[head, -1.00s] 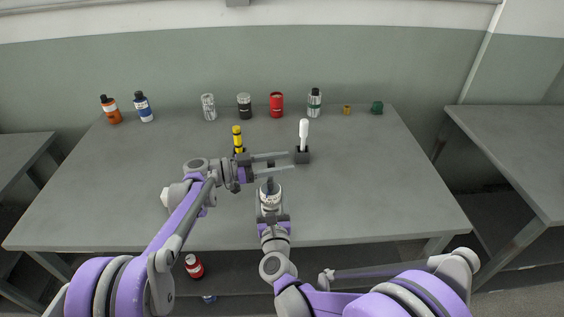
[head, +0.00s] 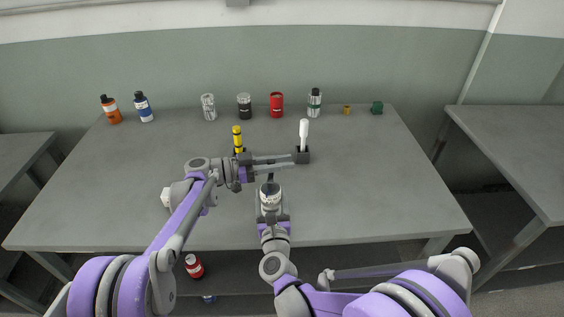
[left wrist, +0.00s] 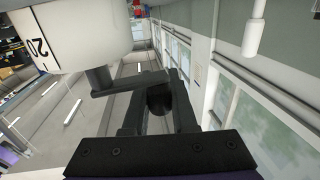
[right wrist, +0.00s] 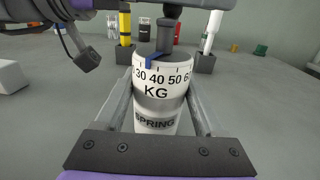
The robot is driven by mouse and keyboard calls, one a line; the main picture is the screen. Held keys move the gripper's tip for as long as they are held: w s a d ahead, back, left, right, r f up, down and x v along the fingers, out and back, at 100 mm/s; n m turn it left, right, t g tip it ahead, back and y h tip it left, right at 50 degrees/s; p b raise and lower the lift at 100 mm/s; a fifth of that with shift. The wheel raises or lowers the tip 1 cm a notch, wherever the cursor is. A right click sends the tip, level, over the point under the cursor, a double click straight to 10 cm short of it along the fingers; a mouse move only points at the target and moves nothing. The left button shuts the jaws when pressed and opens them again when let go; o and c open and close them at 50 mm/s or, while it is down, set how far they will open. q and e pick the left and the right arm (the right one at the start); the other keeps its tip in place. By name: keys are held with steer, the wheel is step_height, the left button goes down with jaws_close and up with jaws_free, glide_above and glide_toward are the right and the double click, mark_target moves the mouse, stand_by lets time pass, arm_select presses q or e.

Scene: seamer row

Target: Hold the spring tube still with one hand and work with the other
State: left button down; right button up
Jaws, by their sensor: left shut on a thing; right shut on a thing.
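The spring tube (right wrist: 160,85) is a white cylinder marked with a KG scale and the word SPRING. It stands upright between the fingers of my right gripper (head: 270,203), which is shut on it at the table's front half. A dark stem (right wrist: 168,30) rises from its top, with a small blue pointer (right wrist: 152,52) at the scale. In the left wrist view, a dark crank arm (left wrist: 130,84) reaches sideways from the stem to a round knob (left wrist: 160,100). My left gripper (head: 283,164) is above the tube, its fingers shut on this knob, which they partly hide.
Behind the grippers, a yellow stick (head: 237,138) and a white stick (head: 303,135) stand in dark holders. Several cans and bottles line the back edge, including a red can (head: 276,105).

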arm_select(q)
steer(key=shift+d+g, duration=0.1)
steer(key=shift+g, duration=0.2)
steer(key=shift+s+d+m+g+y, duration=0.2)
steer(key=shift+s+d+m+g, duration=0.15)
steer(key=shift+m+g, duration=0.95)
steer(key=shift+s+d+m+g+y, duration=0.35)
steer(key=shift+m+g, duration=0.4)
steer(key=shift+g, duration=0.95)
steer(key=shift+s+d+m+g+y, duration=0.15)
steer(key=shift+s+m+g, duration=0.3)
steer(key=shift+m+g, duration=0.85)
steer(key=shift+n, duration=0.25)
steer(key=c, duration=0.7)
jaws_free()
